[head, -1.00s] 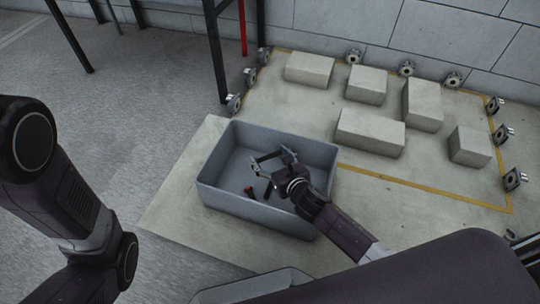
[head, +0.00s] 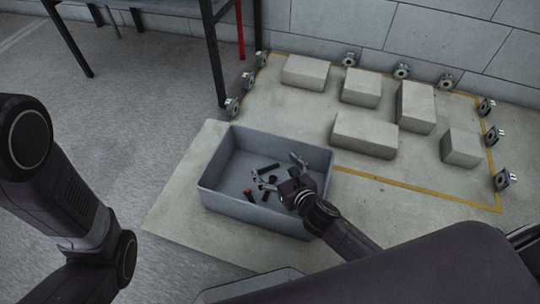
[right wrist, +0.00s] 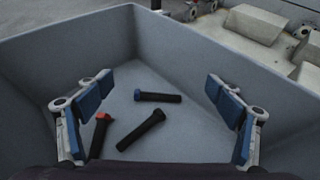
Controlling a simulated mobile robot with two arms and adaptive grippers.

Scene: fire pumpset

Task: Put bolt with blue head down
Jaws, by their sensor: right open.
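The bolt with the blue head (right wrist: 160,97) lies on the floor of the grey bin, black shaft pointing right in the right wrist view. In the head view a dark bolt (head: 268,168) lies there too; its head colour is too small to tell. My right gripper (head: 278,170) is inside the bin, wide open and empty; in the right wrist view its blue-padded fingers (right wrist: 160,88) stand on either side of the bolts, apart from the blue-headed one. My left arm shows at the left of the head view, but its gripper is out of view.
The grey bin (head: 225,203) has raised walls around my right gripper. A red-headed bolt (right wrist: 98,137) and a black bolt (right wrist: 140,131) lie nearer in it. Pale blocks (head: 365,135) and several metal fittings (head: 503,180) stand beyond. A dark-legged table (head: 215,60) stands behind.

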